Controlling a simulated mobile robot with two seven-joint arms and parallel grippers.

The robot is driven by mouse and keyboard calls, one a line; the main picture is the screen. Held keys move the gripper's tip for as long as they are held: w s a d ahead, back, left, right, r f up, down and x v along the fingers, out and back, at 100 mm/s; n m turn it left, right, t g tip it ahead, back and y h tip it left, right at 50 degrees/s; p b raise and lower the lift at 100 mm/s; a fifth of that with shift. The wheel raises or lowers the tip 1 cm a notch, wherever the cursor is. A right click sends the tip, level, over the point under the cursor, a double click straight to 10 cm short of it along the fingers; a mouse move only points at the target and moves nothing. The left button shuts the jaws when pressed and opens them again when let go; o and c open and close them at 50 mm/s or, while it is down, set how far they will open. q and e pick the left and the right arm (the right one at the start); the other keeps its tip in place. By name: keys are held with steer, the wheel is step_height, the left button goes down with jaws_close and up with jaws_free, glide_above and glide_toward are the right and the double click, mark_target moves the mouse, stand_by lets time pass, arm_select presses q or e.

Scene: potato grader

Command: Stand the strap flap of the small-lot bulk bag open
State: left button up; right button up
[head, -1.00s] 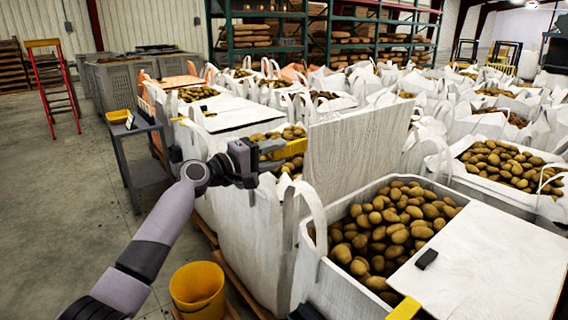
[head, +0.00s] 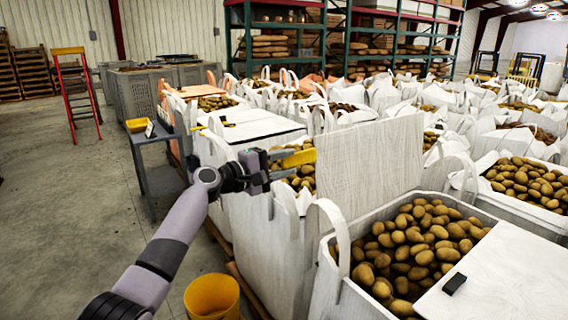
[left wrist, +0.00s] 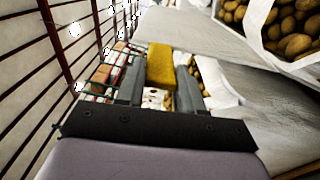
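The strap flap (head: 370,160) is a pale, wood-grained panel standing up, slightly tilted, at the back of the front bulk bag (head: 345,290). A yellow tab (head: 300,158) sticks out from its left edge. My left gripper (head: 284,163) has its fingers on both sides of this tab and appears shut on it. In the left wrist view the yellow tab (left wrist: 160,66) lies between the two fingers, with the flap (left wrist: 225,55) stretching to the right. The front bag is open on its left part and shows potatoes (head: 415,240). My right gripper is not in view.
A white cover (head: 500,275) with a black block (head: 454,283) lies over the front bag's right part. Other potato bags crowd behind and to the right. A yellow bucket (head: 212,297) and a grey cart (head: 150,150) stand left, where bare floor (head: 70,200) is free.

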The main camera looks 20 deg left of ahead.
arm_select(q)
steer(key=o, duration=0.4)
steer(key=shift+a, duration=0.1)
steer(key=shift+v, duration=3.55)
steer(key=shift+f, duration=0.1)
